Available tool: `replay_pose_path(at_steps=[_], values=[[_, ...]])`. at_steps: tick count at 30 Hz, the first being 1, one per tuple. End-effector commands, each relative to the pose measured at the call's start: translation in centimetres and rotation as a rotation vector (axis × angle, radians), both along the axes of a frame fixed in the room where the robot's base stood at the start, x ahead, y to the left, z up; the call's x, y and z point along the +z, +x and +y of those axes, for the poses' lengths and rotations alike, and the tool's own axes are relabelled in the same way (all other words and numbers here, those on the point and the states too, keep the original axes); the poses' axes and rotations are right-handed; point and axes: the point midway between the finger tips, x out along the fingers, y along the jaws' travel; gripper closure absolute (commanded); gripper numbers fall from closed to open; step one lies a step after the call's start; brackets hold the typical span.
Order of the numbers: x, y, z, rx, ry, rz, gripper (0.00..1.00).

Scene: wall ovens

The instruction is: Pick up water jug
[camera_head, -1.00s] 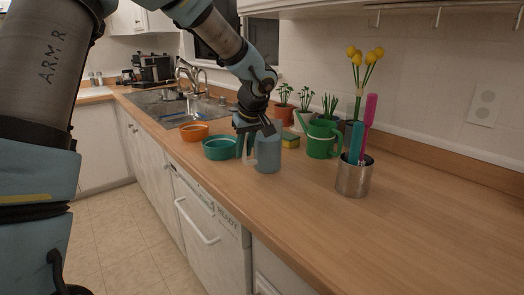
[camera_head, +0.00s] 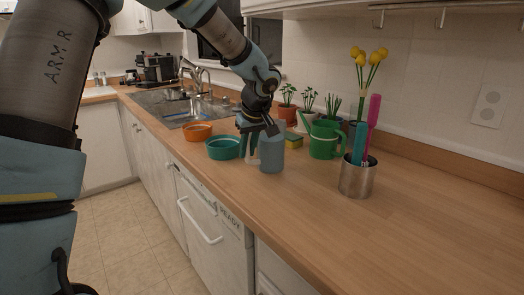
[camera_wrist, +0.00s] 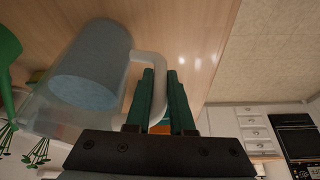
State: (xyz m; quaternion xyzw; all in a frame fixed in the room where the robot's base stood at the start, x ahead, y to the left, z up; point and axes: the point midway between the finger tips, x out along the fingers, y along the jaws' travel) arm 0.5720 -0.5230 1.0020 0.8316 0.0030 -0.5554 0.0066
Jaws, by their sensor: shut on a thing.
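The water jug (camera_head: 271,153) is a translucent blue-grey vessel with a pale handle. It is upright at the counter, beside the green watering can; I cannot tell whether its base touches the counter. In the wrist view the jug (camera_wrist: 92,65) fills the upper left, and its white handle (camera_wrist: 153,62) reaches the finger area. My gripper (camera_head: 247,146) is on the handle side, left of the jug's body. In the wrist view the teal fingers of my gripper (camera_wrist: 162,95) are close together and shut on the handle. The exact contact is partly hidden.
A teal bowl (camera_head: 222,149) and an orange bowl (camera_head: 197,132) are left of the jug. A green watering can (camera_head: 324,141), a sponge (camera_head: 294,140) and potted plants are behind it. A metal utensil cup (camera_head: 356,182) stands at right. The front-right counter is clear.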

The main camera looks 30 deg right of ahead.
Motion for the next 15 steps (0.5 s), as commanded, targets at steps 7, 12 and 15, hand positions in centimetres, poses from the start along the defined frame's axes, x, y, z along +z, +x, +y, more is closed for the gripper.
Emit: replay_pose_path(at_steps=[7,12,15], values=[[1.4,0.1,-0.1,0.001,-0.003,-0.006,1.0],[4.5,0.1,-0.1,0.002,-0.006,-0.007,1.0],[6.4,0.1,-0.1,0.002,-0.005,-0.006,1.0]])
